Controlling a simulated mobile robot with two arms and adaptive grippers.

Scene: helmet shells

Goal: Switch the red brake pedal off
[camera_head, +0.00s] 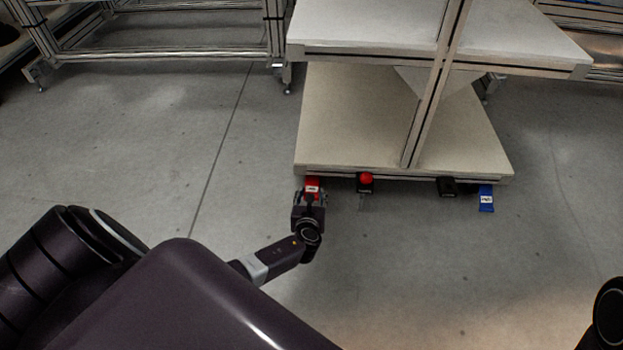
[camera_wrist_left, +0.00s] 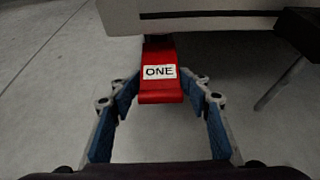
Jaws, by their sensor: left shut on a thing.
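The red brake pedal (camera_head: 313,183) sticks out from the lower front edge of the cart at its left corner. In the left wrist view the red pedal (camera_wrist_left: 160,88) shows a white label reading ONE. My left gripper (camera_head: 311,196) is at this pedal. In the left wrist view the left gripper's blue-padded fingers (camera_wrist_left: 163,92) stand on either side of the pedal's front end, shut on it. My right gripper is not in view; only a dark part of my right arm shows at the right edge.
The cart (camera_head: 340,130) has pale shelves and a metal frame. A black box with a red button (camera_head: 366,181), a black part (camera_head: 447,187) and a blue pedal (camera_head: 486,198) sit along its front edge. A metal frame rack (camera_head: 160,52) stands behind left. The grey floor in front is clear.

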